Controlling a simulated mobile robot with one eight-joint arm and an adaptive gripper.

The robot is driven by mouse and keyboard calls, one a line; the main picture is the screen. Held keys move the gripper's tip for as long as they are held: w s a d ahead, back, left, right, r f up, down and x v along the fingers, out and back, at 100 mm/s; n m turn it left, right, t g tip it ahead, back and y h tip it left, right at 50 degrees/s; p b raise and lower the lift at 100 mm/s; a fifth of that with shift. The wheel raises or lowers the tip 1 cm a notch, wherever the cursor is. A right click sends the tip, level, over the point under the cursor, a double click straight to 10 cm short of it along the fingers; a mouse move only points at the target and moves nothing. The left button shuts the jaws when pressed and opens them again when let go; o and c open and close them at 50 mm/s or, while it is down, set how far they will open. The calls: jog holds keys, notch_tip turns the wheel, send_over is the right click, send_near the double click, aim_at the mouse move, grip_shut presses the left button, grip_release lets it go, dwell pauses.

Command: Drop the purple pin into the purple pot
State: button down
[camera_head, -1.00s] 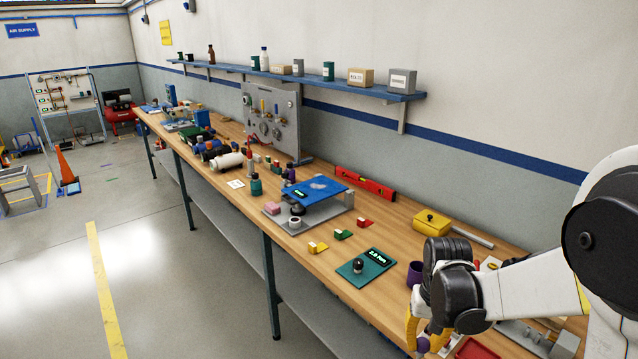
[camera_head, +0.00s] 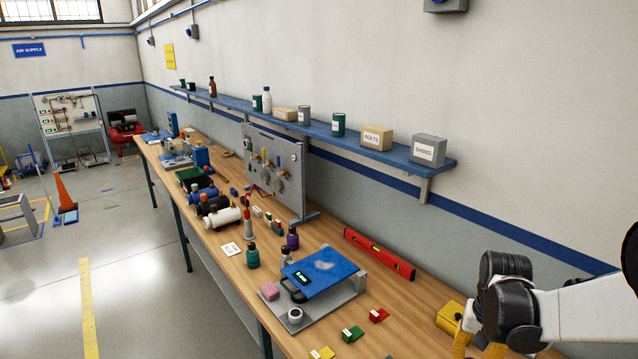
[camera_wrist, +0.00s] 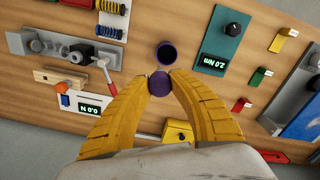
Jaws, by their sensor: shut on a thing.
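In the wrist view, the yellow fingers of my gripper (camera_wrist: 160,77) are closed around the purple pin (camera_wrist: 160,86), seen end-on as a dark purple disc between the fingertips. The purple pot (camera_wrist: 166,53) is just above it in that view, upright with its round dark opening towards the camera. The pin shows close beside the pot's rim; I cannot tell its height above the bench. In the head view, my gripper's yellow fingers show only partly at the bottom right edge, and the pin and pot are out of frame.
Small yellow, green and red blocks and a yellow box (camera_wrist: 177,132) are nearby. A red-handled clamp (camera_wrist: 95,58) is at left. In the head view, a red level (camera_head: 380,253) lies along the wall.

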jog(key=shift+w+f, duration=0.1)
jog(key=shift+w, duration=0.05)
jog(key=shift+f+b, duration=0.2)
jog(key=shift+b, duration=0.1)
jog(key=f+b, duration=0.2)
jog(key=f, duration=0.1)
jog(key=f+b, duration=0.1)
jog(key=f, duration=0.1)
jog(key=shift+s+f+b, duration=0.15)
jog(key=shift+s+b, duration=0.15)
jog(key=c, duration=1.2)
grip_release()
jog(key=shift+o, duration=0.2)
notch_tip(320, 180, up, 12)
jog(key=shift+r, duration=0.1)
